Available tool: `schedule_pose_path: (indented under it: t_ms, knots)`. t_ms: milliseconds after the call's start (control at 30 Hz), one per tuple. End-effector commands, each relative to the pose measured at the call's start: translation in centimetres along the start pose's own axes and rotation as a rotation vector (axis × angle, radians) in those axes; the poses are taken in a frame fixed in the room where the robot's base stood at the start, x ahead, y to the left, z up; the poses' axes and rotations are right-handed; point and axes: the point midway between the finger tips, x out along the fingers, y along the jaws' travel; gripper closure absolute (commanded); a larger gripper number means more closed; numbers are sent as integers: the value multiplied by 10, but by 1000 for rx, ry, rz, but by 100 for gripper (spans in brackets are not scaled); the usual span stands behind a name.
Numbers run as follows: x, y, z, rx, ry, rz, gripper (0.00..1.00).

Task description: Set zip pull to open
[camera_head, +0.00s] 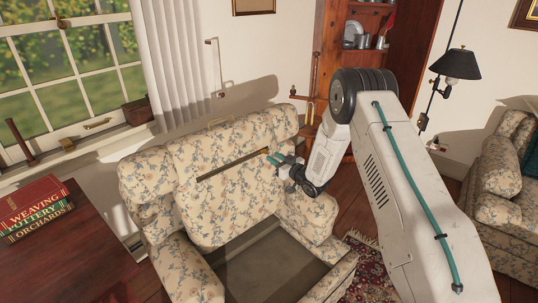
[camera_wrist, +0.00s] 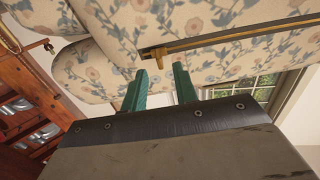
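A floral armchair (camera_head: 215,215) has a long zip (camera_head: 230,167) slanting across its back cushion. In the wrist view the zip (camera_wrist: 240,37) runs as a dark line with brass edging from upper middle to the right edge. A small brass zip pull (camera_wrist: 160,57) is at its left end in that view; in the head view this end lies at the upper right, near my gripper. My gripper (camera_head: 275,159) is in front of that end of the cushion. In the wrist view the green fingers of my gripper (camera_wrist: 159,84) are apart with nothing between them, just below the pull.
The chair's seat (camera_head: 262,262) is an open, dark recess. A dark red table (camera_head: 60,255) with stacked books (camera_head: 35,207) stands at left. A wooden cabinet (camera_head: 330,55), a wall lamp (camera_head: 458,65) and another floral seat (camera_head: 500,190) are behind and right.

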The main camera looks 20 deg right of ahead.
Motion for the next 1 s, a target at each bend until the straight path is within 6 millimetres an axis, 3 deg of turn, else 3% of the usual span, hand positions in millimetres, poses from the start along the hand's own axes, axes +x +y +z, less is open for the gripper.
schedule_pose_path:
  t_ms: [100,300,633,733,1000]
  knots:
    - [20,0,0,0,1,0,71]
    - [41,0,0,0,0,1,71]
    - [46,0,0,0,-1,2,71]
    - [46,0,0,0,-1,2,99]
    - [44,1,0,1,-1,5,100]
